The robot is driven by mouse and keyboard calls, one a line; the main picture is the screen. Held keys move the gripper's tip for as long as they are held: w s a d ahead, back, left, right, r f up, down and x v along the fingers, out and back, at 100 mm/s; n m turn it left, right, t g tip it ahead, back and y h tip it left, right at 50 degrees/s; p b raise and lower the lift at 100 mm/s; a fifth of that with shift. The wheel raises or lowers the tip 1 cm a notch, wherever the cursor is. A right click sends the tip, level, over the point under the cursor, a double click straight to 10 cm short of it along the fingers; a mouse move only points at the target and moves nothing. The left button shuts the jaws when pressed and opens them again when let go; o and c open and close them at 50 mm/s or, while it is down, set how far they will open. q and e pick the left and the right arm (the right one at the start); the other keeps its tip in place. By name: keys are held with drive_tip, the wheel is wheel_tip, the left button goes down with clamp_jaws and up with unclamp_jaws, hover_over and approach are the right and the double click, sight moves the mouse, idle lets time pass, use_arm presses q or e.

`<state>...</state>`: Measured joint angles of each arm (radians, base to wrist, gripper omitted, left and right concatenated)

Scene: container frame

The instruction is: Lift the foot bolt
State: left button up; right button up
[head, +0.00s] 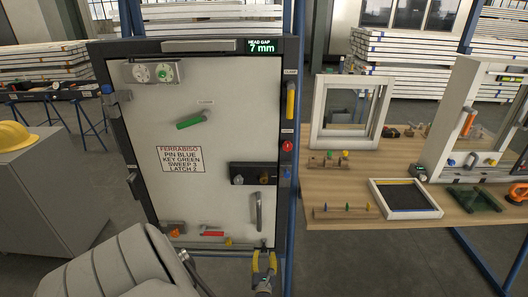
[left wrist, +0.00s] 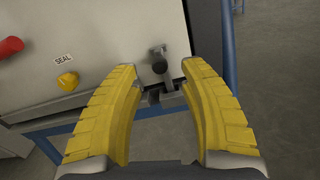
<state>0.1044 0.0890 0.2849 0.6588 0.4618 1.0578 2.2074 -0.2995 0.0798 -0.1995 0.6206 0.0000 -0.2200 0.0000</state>
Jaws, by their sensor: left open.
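The foot bolt is a dark bolt with a round knob (left wrist: 159,62) at the bottom right corner of the pale door (head: 225,130). In the left wrist view it appears between and just beyond the fingertips, with its lower end over a dark bracket (left wrist: 170,97) at the door's bottom edge. In the head view the bolt is small and hard to make out above the gripper. My left gripper (head: 264,261) has yellow fingers, which stand apart and empty in the left wrist view (left wrist: 160,78). I cannot tell whether they touch the bolt. My right gripper is not in view.
A yellow seal knob (left wrist: 68,81) and a red handle (left wrist: 10,46) sit left of the bolt. A grey pull handle (head: 259,212) is above it. A blue post (head: 291,215) stands close on the right, and a wooden table (head: 340,190) with small frames lies beyond.

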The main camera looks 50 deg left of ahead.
sight(264, 249)
use_arm(q)
drive_tip(key=shift+x, duration=2.15)
clamp_jaws()
